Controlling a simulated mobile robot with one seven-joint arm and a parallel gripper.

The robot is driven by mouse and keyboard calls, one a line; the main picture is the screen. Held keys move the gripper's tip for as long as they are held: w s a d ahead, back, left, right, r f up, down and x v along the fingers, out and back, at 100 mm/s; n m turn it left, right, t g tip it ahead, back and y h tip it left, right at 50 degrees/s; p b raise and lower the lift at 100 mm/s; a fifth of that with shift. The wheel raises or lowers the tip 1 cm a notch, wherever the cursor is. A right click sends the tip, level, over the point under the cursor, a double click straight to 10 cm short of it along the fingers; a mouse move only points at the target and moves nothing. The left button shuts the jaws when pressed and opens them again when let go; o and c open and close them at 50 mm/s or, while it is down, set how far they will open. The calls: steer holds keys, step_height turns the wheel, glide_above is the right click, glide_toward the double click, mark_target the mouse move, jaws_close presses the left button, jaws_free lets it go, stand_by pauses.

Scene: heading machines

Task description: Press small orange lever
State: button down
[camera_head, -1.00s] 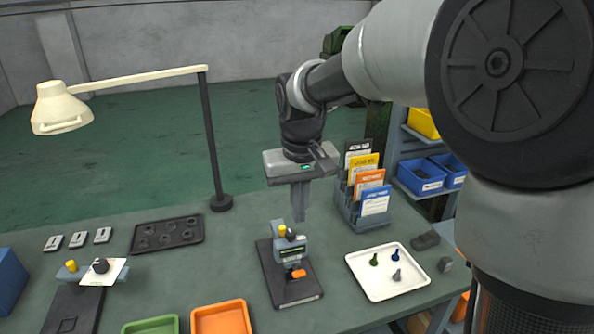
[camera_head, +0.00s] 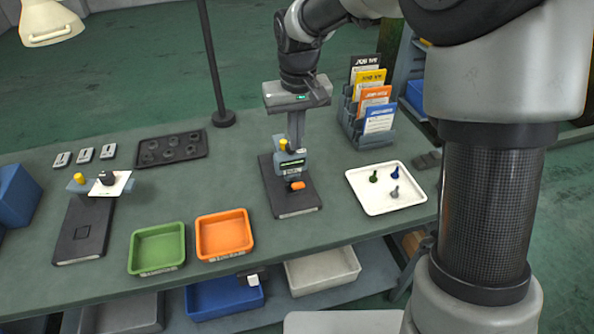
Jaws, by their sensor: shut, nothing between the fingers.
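The small orange lever (camera_head: 297,186) sticks out at the front of a small grey machine (camera_head: 291,166) with a yellow knob on top. The machine stands on a dark base plate (camera_head: 297,206) in the middle of the bench. My gripper (camera_head: 296,146) points down directly above and behind the machine, with its fingers together and empty. The fingertips are close to the machine's top and partly hidden behind it. I cannot tell whether they touch it. The lever is in front of and below the fingertips, apart from them.
A white tray (camera_head: 407,204) with small pegs lies right of the machine. An orange bin (camera_head: 224,255) and a green bin (camera_head: 157,268) stand at front left. A card rack (camera_head: 352,128) stands behind right, a dark tray (camera_head: 172,163) behind left. A second machine (camera_head: 80,226) is at far left.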

glide_above(297, 183)
steer(key=w, duration=0.1)
steer(key=f, duration=0.6)
steer(key=shift+a, duration=0.2)
steer(key=shift+s+d+f, duration=0.1)
steer(key=shift+s+f, duration=0.1)
steer(key=shift+f, duration=0.45)
steer(key=shift+s+d+f, duration=0.1)
steer(key=shift+s+f, duration=0.15)
steer(key=shift+f, duration=0.45)
steer(key=shift+s+f, duration=0.2)
steer(key=shift+f, duration=0.45)
steer(key=shift+s+f, duration=0.1)
steer(key=shift+s+f+t+b, duration=0.15)
steer(key=shift+t+b, duration=0.15)
steer(key=shift+b, duration=0.4)
